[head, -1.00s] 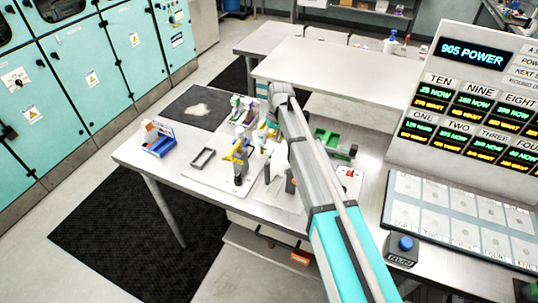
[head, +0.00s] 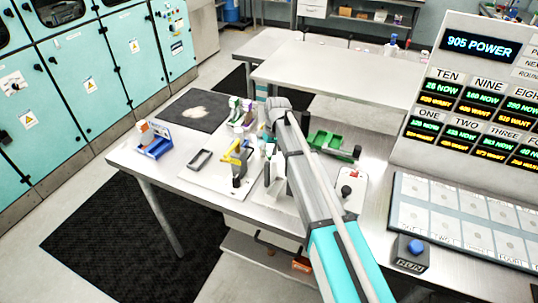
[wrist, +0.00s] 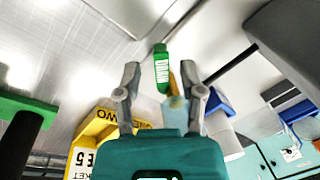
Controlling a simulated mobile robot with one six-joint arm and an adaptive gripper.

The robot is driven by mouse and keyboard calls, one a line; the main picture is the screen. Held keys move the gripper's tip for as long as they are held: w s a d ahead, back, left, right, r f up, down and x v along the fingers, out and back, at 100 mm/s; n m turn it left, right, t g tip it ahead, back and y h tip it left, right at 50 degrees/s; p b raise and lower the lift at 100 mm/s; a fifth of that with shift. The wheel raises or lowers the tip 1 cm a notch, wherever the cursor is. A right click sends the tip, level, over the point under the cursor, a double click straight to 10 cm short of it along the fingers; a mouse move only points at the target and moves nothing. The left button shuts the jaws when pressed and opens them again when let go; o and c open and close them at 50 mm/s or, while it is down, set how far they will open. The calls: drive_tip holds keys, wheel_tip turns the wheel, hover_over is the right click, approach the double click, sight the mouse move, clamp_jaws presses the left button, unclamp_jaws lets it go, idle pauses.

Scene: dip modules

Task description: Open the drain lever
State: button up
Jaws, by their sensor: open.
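In the wrist view, a small green handle with white lettering (wrist: 162,66) appears to be the drain lever, though the lettering is too small to read. It stands between and slightly beyond the fingertips of my open gripper (wrist: 160,76). I see a gap on both sides of it, and no finger is closed on it. An orange and pale blue part shows just below it, partly hidden by my gripper. In the head view, my arm covers most of this area, and I cannot make out the lever or my fingertips clearly.
A yellow labelled part (wrist: 100,140) lies close at lower left in the wrist view, with a green-topped black post (wrist: 22,135) beyond. In the head view, a blue bin (head: 155,148), a small grey tray (head: 200,159) and a green fixture (head: 330,144) are on the bench.

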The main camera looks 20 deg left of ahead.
idle(0.3)
clamp_jaws()
drive_tip(key=shift+w+n, duration=0.1)
drive_tip(key=shift+n, duration=0.2)
drive_tip(key=n, duration=0.1)
drive_tip(key=w+n, duration=0.1)
drive_tip(key=n, duration=0.1)
drive_tip(key=shift+d+h, duration=0.2)
drive_tip(key=shift+h, duration=0.1)
drive_tip(key=shift+w+n+g, duration=0.15)
drive_tip(key=shift+w+n, duration=0.1)
drive_tip(key=shift+n, duration=0.55)
drive_tip(key=shift+w+n+g, duration=0.15)
drive_tip(key=shift+w+n, duration=0.1)
drive_tip(key=shift+n, duration=0.55)
